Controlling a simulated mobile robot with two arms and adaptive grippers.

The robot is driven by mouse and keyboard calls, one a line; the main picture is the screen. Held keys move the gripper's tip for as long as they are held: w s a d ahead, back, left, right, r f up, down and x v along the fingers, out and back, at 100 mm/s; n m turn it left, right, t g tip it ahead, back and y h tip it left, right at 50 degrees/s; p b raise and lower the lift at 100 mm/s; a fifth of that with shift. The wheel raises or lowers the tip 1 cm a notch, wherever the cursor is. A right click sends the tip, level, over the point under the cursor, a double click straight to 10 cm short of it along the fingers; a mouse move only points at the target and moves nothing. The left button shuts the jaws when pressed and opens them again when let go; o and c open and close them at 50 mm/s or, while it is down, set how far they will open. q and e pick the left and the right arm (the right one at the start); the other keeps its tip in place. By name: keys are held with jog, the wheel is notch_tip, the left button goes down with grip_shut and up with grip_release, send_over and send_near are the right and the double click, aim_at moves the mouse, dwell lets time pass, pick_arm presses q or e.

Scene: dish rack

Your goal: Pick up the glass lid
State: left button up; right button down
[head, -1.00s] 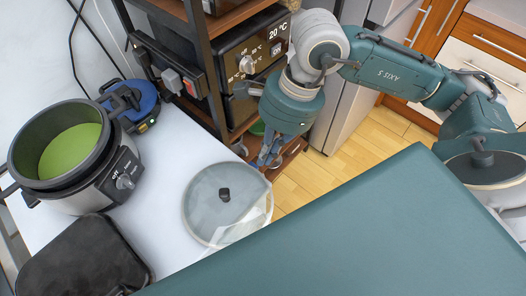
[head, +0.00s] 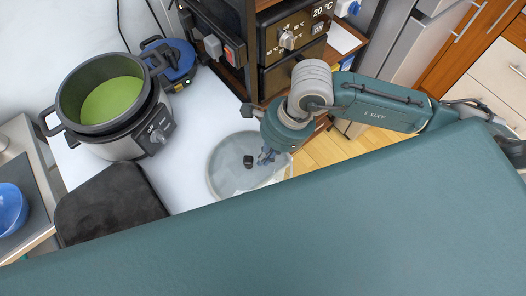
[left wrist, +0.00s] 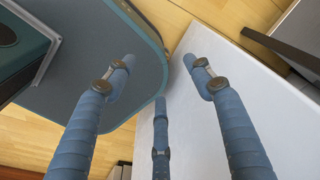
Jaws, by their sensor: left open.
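The glass lid (head: 228,178) is a round, clear disc with a black knob (head: 248,161) in its middle. It lies on the white countertop in the head view. My right gripper (head: 267,158) points down over the lid's right part, just right of the knob. Its fingers are small and partly hidden by the wrist, so their opening and any contact with the lid are unclear. My left gripper (left wrist: 158,75) shows in the left wrist view with its three blue fingers spread and nothing between them. The left gripper does not show in the head view.
A multicooker (head: 117,130) with a green inside stands left of the lid on the white counter (head: 190,125). A dark flat appliance (head: 108,205) lies front left. A blue device (head: 176,66) stands behind. A shelf with an oven (head: 292,38) rises behind my right arm.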

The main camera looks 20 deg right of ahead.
aim_at(249, 165)
jog(key=shift+a, duration=0.2)
pick_arm(q)
jog(key=shift+s+a+r, duration=0.1)
jog(key=shift+a+r, duration=0.05)
jog(key=shift+a, duration=0.15)
jog(key=shift+s+a, duration=0.1)
pick_arm(e)
jog(key=shift+w+a+f+b, duration=0.1)
jog(key=shift+a+b, duration=0.35)
jog(key=shift+a, duration=0.05)
jog(key=shift+w+a+f+b, duration=0.1)
jog(key=shift+a+b, duration=0.35)
jog(key=shift+a+r, duration=0.1)
jog(key=shift+a, duration=0.1)
pick_arm(q)
jog(key=shift+s+a+f, duration=0.1)
jog(key=shift+a+f, duration=0.1)
jog(key=shift+f, duration=0.75)
pick_arm(e)
jog(key=shift+r, duration=0.1)
